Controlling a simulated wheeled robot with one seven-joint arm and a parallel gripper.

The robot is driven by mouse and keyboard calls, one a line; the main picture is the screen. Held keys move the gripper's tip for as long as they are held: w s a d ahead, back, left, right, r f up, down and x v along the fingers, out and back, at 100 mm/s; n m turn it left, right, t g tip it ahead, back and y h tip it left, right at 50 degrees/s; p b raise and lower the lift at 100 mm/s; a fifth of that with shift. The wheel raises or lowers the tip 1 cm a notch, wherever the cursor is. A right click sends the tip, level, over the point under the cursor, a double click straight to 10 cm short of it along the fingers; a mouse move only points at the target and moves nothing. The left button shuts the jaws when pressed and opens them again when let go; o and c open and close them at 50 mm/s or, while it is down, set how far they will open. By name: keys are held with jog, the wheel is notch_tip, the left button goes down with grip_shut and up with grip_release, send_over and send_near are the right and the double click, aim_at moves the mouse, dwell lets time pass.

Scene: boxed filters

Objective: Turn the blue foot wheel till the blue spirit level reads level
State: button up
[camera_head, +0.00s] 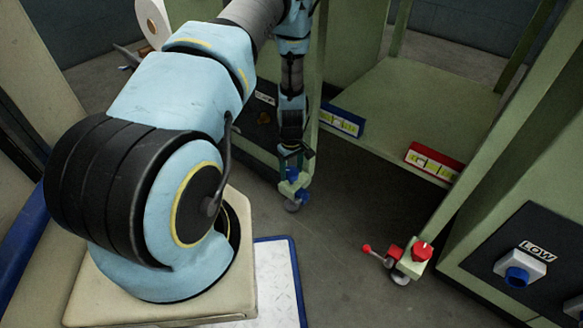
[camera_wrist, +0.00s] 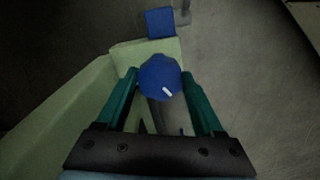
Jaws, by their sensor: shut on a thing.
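The blue foot wheel (camera_wrist: 158,74) is a round knob with a white mark, seen from above in the wrist view. My gripper (camera_wrist: 160,82) has its green fingers on either side of the wheel, shut on it. In the head view my gripper (camera_head: 291,170) reaches down at the foot of the green frame's left post, and the wheel is mostly hidden there. The blue spirit level (camera_head: 341,121) lies on the frame's lower rail, right of my gripper. Its yellow-green vial shows, but the bubble is too small to read.
A red spirit level (camera_head: 434,162) sits further right on the rail. A red foot wheel (camera_head: 421,251) with a red-knobbed lever stands at the right post's foot. A panel (camera_head: 535,255) marked LOW with a blue knob is at far right. Floor between the feet is clear.

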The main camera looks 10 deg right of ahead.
jog(key=shift+w+n, duration=0.1)
jog(key=shift+n, duration=0.5)
jog(key=o, duration=1.4)
jog(key=shift+c, duration=0.2)
